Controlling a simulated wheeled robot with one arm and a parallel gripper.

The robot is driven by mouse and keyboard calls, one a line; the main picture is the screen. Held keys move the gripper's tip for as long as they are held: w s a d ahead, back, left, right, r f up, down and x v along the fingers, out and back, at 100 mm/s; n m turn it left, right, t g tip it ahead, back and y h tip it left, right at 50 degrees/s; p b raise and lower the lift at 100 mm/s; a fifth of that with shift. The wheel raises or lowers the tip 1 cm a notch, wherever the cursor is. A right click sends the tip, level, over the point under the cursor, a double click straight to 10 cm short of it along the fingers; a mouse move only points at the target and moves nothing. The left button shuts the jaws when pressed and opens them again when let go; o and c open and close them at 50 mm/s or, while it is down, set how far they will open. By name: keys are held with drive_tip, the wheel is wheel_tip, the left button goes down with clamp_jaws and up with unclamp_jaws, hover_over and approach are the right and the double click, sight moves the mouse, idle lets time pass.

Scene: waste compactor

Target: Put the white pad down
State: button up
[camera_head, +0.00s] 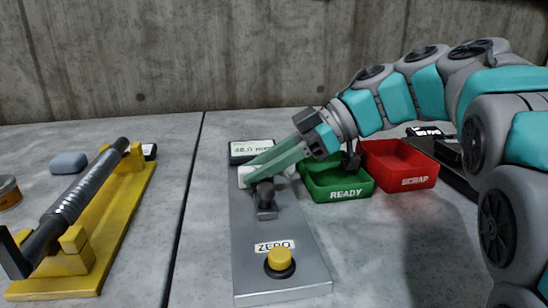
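The white pad (245,176) is at the tips of my gripper (262,172), with part of it hidden behind the greenish fingers. My gripper reaches in from the right, tilted down to the left, and appears shut on the pad. The pad is over the far part of a grey measuring plate (270,240), just in front of a display (252,147) that reads about 48.0 mm. A dark post (265,197) stands on the plate below the fingertips. I cannot tell whether the pad touches the plate or the post.
A green READY tray (345,194) and a red SCRAP tray (418,183) stand to the right. The plate has a yellow button (279,259) by a ZERO label. A yellow cradle (115,230) holds a dark cylinder (82,195) at left.

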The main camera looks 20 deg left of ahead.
drive_tip(key=shift+r, duration=0.55)
drive_tip(key=p+v, duration=0.3)
drive_tip(key=v, duration=0.2)
drive_tip(key=shift+r, duration=0.25)
drive_tip(key=shift+w+d+r, duration=0.25)
drive_tip(key=shift+d, duration=0.3)
drive_tip(key=shift+w+d+p, duration=0.25)
drive_tip(key=shift+d+p, duration=0.05)
drive_tip(key=shift+d, duration=0.15)
